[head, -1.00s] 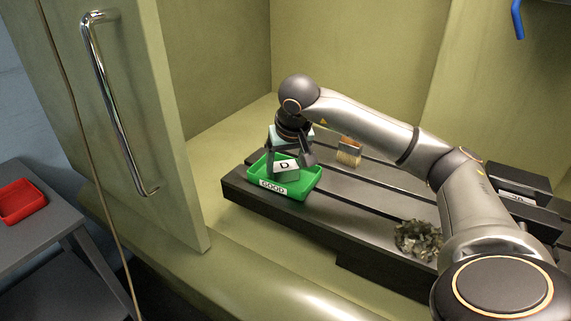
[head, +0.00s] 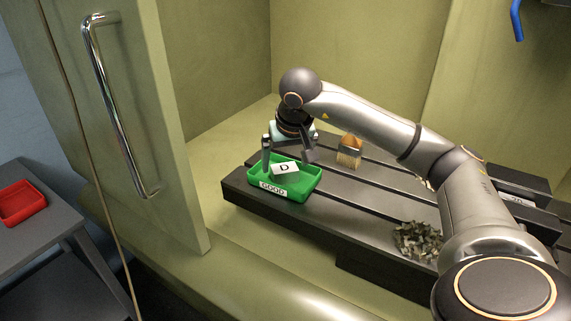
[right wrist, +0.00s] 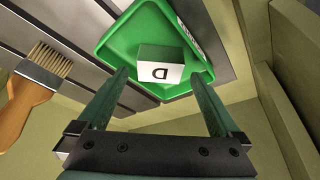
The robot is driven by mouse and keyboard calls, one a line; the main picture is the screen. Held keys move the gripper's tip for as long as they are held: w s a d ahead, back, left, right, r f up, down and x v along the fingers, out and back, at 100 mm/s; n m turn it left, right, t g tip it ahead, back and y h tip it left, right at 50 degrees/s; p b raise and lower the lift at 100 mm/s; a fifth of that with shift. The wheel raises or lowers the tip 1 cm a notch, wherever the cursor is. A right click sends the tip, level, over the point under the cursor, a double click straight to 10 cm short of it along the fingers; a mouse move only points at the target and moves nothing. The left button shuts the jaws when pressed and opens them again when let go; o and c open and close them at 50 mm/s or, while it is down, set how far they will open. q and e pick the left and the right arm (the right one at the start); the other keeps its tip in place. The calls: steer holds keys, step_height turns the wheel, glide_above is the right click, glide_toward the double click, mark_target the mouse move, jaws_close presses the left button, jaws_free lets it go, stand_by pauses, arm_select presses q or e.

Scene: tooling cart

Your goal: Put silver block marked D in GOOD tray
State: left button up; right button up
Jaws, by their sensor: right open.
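The silver block marked D (head: 284,170) lies inside the green GOOD tray (head: 304,189), with its white D label showing. The block also shows in the right wrist view (right wrist: 160,66), lying in the tray (right wrist: 117,44) with its D upside down. My right gripper (head: 287,156) is open and empty above the tray. In the right wrist view its two fingers (right wrist: 162,84) are spread to either side of the block, apart from it. My left gripper is not in view.
A brush (head: 349,152) with a wooden handle (right wrist: 20,108) lies behind the tray on the slotted dark table (head: 328,204). A pile of metal chips (head: 417,240) lies to the right. A red tray (head: 20,203) sits on a grey cart at left. An open door (head: 165,90) stands between.

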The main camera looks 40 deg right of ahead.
steer(key=p+v, duration=0.1)
steer(key=v, duration=0.9)
steer(key=shift+r, duration=0.2)
